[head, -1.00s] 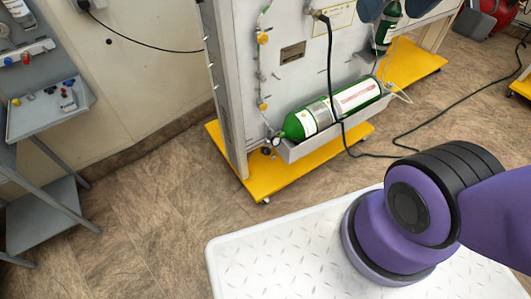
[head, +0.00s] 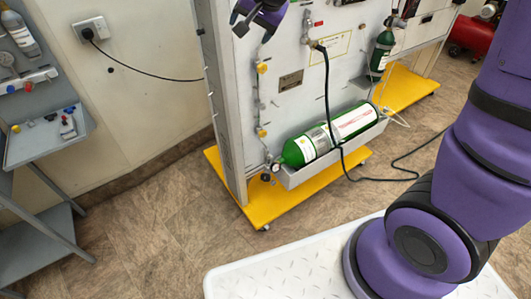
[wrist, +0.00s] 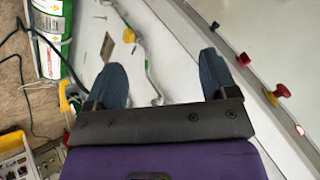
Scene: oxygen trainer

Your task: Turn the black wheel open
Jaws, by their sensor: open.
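A small dark round part (head: 266,177), which looks like the black wheel, sits low by the left end of the green cylinder (head: 300,151). It is too small to tell its setting. My gripper (head: 253,29) is at the top edge of the head view, in front of the grey panel and well above that part. In the wrist view my gripper (wrist: 162,76) has its two blue-grey fingers wide apart, with nothing between them. A green and white cylinder (wrist: 48,38) shows at the upper left there. I cannot make out the black wheel in the wrist view.
The grey panel (head: 287,52) stands on a yellow base (head: 250,208) and carries tubing, yellow fittings and a hanging black hose (head: 328,100). Red knobs (wrist: 283,90) line a panel edge in the wrist view. A grey shelf stand (head: 40,140) is left; floor between is clear.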

